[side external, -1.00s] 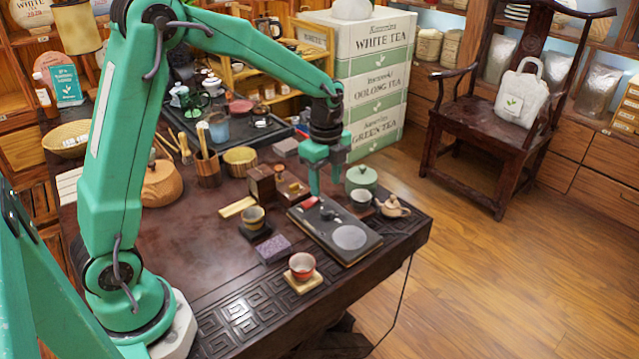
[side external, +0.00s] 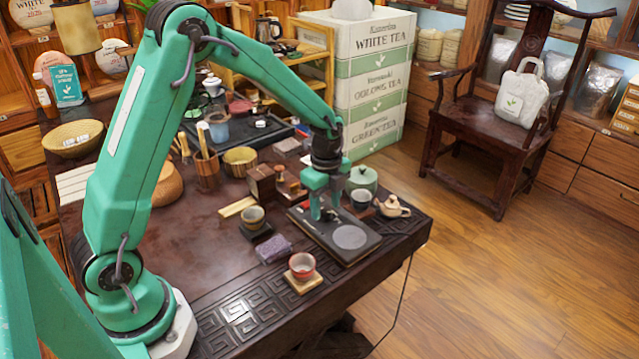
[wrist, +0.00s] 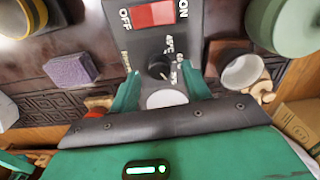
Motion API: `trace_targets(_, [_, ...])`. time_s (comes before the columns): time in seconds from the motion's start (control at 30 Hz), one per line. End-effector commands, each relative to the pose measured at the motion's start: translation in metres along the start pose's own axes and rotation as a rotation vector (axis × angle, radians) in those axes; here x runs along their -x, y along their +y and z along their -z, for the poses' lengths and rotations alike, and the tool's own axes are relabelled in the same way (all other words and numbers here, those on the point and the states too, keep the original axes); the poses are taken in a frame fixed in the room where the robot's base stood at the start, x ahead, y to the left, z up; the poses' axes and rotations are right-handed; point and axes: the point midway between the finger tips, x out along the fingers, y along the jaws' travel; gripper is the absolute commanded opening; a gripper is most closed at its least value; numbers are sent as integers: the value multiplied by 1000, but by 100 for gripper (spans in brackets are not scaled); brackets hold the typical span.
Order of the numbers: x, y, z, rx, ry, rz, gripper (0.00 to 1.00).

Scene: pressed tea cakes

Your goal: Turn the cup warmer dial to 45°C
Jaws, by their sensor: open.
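The cup warmer (side external: 318,240) is a dark slab with a round grey plate (side external: 350,237) near the table's right end. In the wrist view its small black dial (wrist: 158,68) sits between the red ON/OFF switch (wrist: 155,14) and the plate. Small white temperature labels ring the dial; one seems to read 45°C, on the upper right. The dial's exact setting is too small to read. My green gripper (side external: 325,214) is low over the warmer, pointing down. In the wrist view its open fingers (wrist: 160,88) stand on either side of the dial. Contact is unclear.
A red cup (side external: 302,265) on a coaster, a purple block (side external: 273,249) and a tan cup (side external: 252,216) are nearby. Wooden pieces (side external: 288,184) stand behind.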

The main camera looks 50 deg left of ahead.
Motion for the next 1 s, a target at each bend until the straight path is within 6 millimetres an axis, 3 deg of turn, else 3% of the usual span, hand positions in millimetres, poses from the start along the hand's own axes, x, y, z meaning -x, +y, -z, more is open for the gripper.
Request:
trace_targets(0.2, [-11, 0, 0, 0, 0, 0, 48])
trace_targets(0.47, [-12, 0, 0, 0, 0, 0, 48])
trace_targets(0.7, [-12, 0, 0, 0, 0, 0, 3])
trace_targets(1.0, [-12, 0, 0, 18, 0, 0, 3])
